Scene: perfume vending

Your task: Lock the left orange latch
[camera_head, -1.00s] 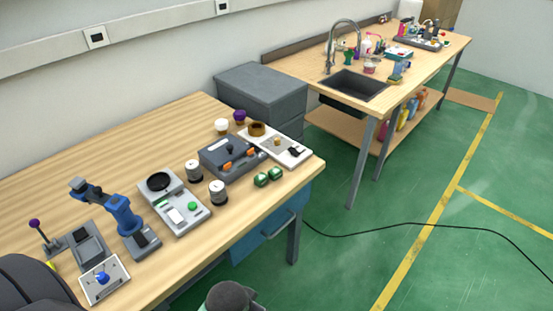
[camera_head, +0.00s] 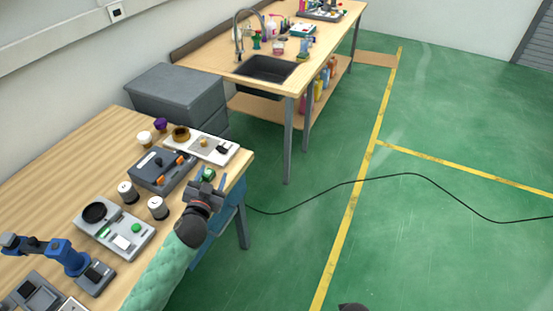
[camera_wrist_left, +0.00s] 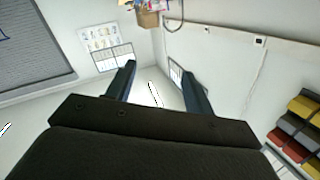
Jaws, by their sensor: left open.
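The grey case (camera_head: 150,163) with orange latches on its front sits on the wooden table. Its left orange latch (camera_head: 163,180) and right orange latch (camera_head: 180,160) are small, and I cannot tell their exact position. My left gripper (camera_head: 207,187) is at the table's front edge, right of and nearer than the case, apart from the latches. It partly hides the green jars (camera_head: 208,174). In the left wrist view, the two fingers (camera_wrist_left: 157,85) are spread with nothing between them, and walls show beyond. My right gripper is not clearly seen.
A white tray (camera_head: 222,152) lies behind the case. A blue robot-arm model (camera_head: 66,256) is at the lower left.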

